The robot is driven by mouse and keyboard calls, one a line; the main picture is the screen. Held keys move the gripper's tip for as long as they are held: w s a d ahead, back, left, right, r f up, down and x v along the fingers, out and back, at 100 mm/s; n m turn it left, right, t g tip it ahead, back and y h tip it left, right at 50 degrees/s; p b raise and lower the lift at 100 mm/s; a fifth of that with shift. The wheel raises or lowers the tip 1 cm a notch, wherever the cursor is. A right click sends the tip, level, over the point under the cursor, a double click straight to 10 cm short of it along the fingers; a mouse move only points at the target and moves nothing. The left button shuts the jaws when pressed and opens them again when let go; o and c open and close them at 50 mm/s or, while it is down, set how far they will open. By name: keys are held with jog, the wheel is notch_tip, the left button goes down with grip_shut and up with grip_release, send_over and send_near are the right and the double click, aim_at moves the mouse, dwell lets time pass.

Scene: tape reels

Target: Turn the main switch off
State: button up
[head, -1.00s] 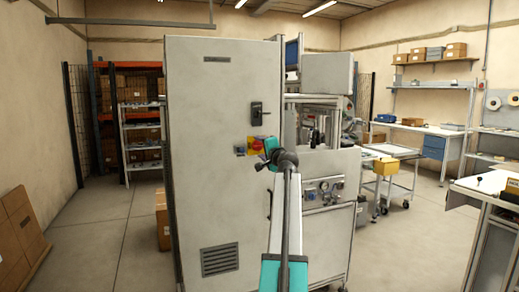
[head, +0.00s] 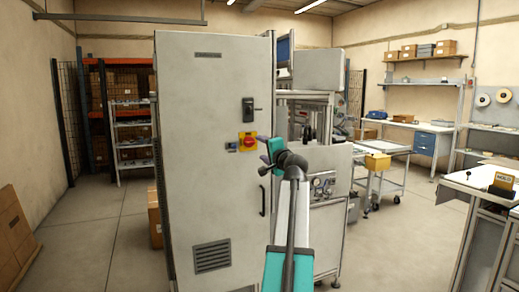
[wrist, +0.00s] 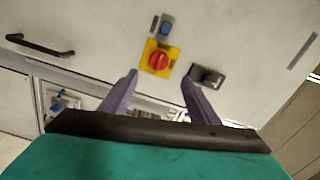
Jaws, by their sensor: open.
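The main switch (head: 249,143) is a red rotary knob on a yellow plate, on the door of a tall grey cabinet (head: 205,190). In the wrist view the knob (wrist: 158,61) shows whole, roughly centred between and beyond my finger tips. My gripper (head: 263,164) is at the lower right of the switch in the head view. In the wrist view its purple fingers (wrist: 160,78) are spread apart with nothing between them, and they look apart from the knob. The knob's exact turn position is too small to read surely.
A small blue item (head: 232,146) sits beside the switch. A black latch (head: 249,105) is above it and a door handle (head: 262,201) below. A machine frame (head: 310,120) stands right of the cabinet. Open floor (head: 400,240) lies at right.

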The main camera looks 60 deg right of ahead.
jog(key=shift+v, duration=1.2)
jog(key=shift+w, duration=0.1)
